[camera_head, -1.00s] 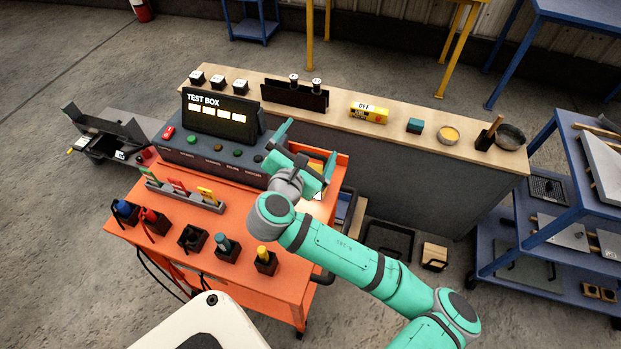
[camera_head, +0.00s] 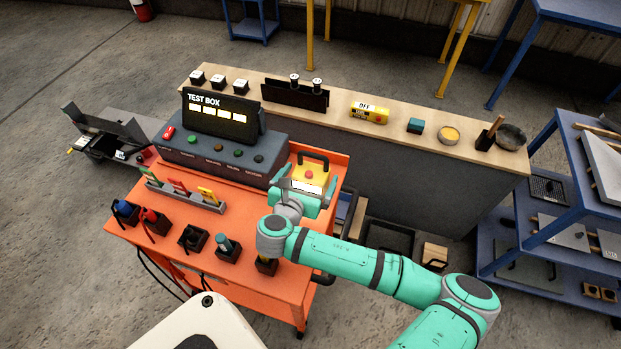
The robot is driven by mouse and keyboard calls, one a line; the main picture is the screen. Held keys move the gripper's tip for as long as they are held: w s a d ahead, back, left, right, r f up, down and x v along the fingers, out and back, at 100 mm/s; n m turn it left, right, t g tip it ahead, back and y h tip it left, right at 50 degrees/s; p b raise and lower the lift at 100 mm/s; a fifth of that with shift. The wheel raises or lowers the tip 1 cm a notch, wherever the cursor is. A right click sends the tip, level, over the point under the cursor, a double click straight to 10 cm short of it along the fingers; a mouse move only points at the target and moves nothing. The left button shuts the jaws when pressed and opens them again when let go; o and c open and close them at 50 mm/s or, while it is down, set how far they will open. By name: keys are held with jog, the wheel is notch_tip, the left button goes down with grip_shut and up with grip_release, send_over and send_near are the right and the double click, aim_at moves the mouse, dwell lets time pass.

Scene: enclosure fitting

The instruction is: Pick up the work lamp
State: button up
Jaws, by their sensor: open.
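The work lamp (camera_head: 310,172) is a yellow box with a red button, a black handle and a bright face. It stands on the orange cart (camera_head: 262,218), right of the test box (camera_head: 222,152). My gripper (camera_head: 304,180) is open, with its fingers spread to the left and right at the near side of the lamp. The gripper hides the lower part of the lamp. I see nothing between the fingers that is clearly held, and I cannot tell whether they touch the lamp.
Several coloured-handled tools stand in black holders (camera_head: 192,239) along the cart's near edge. A grey rack (camera_head: 185,192) with coloured tags lies behind them. A wooden-topped bench (camera_head: 390,123) with small items runs behind the cart. A blue shelf (camera_head: 545,215) stands at right.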

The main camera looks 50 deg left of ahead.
aim_at(315, 168)
jog(key=shift+x, duration=2.55)
jog(key=shift+r, duration=0.1)
jog(key=c, duration=1.8)
